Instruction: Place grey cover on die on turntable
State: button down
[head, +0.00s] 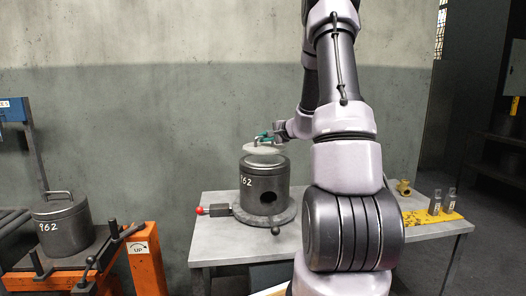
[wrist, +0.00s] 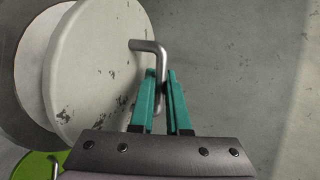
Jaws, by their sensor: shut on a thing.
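The grey cover (head: 263,149) is a round disc with a bent metal handle on top. It hangs just above the dark cylindrical die (head: 264,186) marked 962, with a small gap visible between them. The die stands on the turntable (head: 262,217) on the grey table. My gripper (head: 268,137) is shut on the cover's handle. In the wrist view, the green fingers of my gripper (wrist: 163,78) pinch the handle of the cover (wrist: 100,65). A pale round shape shows behind the cover there.
A second lidded die (head: 62,222) marked 962 sits on an orange lift cart (head: 142,262) at left. A red-knobbed lever (head: 212,210) sticks out left of the turntable. A yellow plate (head: 432,216) with metal pieces and a brass fitting (head: 403,187) lie at the table's right.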

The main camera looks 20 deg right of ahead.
aim_at(269, 147)
jog(key=shift+d+f, duration=0.1)
jog(key=shift+f, duration=2)
jog(key=shift+f, duration=0.15)
jog(key=c, duration=0.9)
grip_release()
jog(key=shift+f, duration=0.1)
